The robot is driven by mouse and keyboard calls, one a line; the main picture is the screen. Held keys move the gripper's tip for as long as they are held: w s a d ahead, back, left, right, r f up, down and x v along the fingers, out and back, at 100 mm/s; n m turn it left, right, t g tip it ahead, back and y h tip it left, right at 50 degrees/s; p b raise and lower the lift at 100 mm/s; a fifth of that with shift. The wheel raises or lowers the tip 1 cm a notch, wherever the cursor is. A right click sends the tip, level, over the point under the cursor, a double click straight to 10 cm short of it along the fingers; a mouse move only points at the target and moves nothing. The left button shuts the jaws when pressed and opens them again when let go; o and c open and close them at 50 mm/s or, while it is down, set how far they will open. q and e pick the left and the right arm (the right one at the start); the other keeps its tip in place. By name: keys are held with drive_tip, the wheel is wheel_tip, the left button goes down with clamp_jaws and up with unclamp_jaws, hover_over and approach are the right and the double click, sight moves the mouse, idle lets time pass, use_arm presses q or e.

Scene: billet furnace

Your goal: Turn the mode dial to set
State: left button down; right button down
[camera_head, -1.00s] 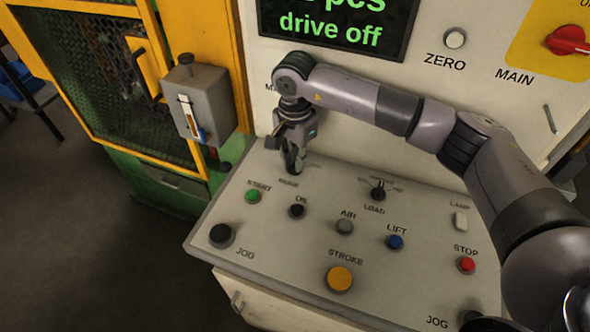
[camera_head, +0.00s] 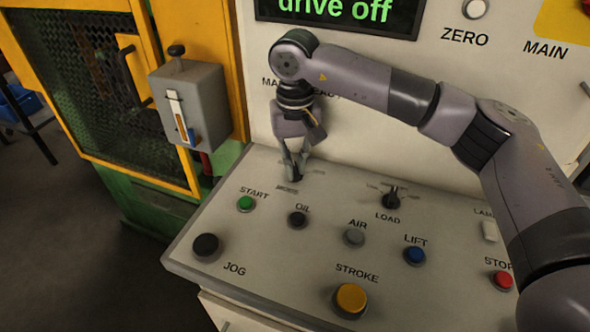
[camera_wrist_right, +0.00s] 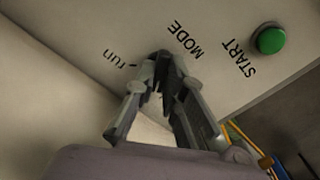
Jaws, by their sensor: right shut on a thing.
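The mode dial (camera_head: 294,174) is a small dark knob at the back left of the sloped control panel, largely hidden by my fingers. My right gripper (camera_head: 293,172) reaches down onto it from above, its fingers shut on the dial. In the right wrist view the gripper (camera_wrist_right: 163,75) has its fingertips together around the dark knob, beside the printed words "MODE" and "run". The other position labels are hidden or too small to read. My left gripper is not in view.
The panel (camera_head: 205,222) carries a green START button (camera_head: 245,203), a black OIL button (camera_head: 297,218), a LOAD switch (camera_head: 391,198) and a yellow STROKE button (camera_head: 350,298). A grey lever box (camera_head: 190,103) stands at left. A dark display (camera_head: 340,15) reads "drive off".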

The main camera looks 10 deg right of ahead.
sight(295, 168)
drive_tip(key=shift+n+b, duration=0.5)
drive_tip(key=shift+n, duration=0.8)
drive_tip(key=c, duration=1.7)
unclamp_jaws()
drive_tip(key=shift+o, duration=0.2)
wheel_tip(295, 168, up, 12)
